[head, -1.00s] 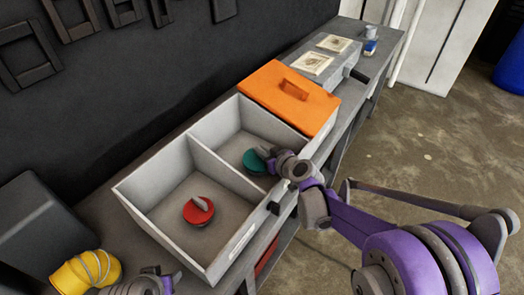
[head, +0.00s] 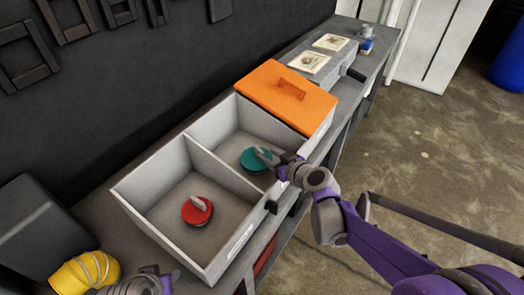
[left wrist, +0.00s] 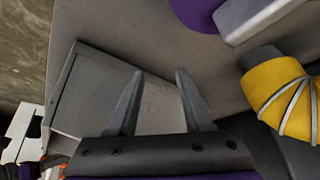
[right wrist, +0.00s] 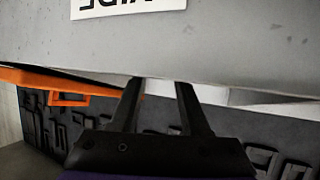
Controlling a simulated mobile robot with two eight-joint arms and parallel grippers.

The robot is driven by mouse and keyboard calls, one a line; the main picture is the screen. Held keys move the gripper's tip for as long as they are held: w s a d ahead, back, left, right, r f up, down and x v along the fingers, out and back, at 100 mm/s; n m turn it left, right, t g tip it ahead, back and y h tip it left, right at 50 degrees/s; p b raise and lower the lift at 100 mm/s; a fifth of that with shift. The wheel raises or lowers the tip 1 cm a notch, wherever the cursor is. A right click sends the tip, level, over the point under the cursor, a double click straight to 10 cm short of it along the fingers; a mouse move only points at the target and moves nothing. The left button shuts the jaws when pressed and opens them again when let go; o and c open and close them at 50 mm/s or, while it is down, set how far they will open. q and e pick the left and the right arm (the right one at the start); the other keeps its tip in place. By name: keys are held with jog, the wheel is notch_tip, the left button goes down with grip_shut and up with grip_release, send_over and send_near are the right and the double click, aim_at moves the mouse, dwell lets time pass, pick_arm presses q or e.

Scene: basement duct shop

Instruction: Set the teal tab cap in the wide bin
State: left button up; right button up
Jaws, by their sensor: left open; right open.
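The teal tab cap (head: 249,163) lies on the floor of the middle compartment of the grey bin unit (head: 150,224), its grey tab upward. My right gripper (head: 281,164) is open at that compartment's front side, just right of the cap. In the right wrist view my right gripper (right wrist: 158,88) has nothing between its fingers, and the cap does not show. A grey wall there bears an upside-down label (right wrist: 128,6), seemingly reading WIDE. My left gripper (left wrist: 157,78) is open and empty above a grey surface; the head view shows part of its arm at bottom left.
A red tab cap (head: 190,214) lies in the near-left compartment. An orange lid (head: 275,99) with a handle covers the far compartment. A yellow duct elbow (head: 72,278) stands at lower left, beside a dark box (head: 35,228). Cards and a small jar (head: 366,32) are at the bench's far end.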

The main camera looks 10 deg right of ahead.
jog(key=v, duration=0.6)
jog(key=shift+w, duration=0.1)
dwell(0.4)
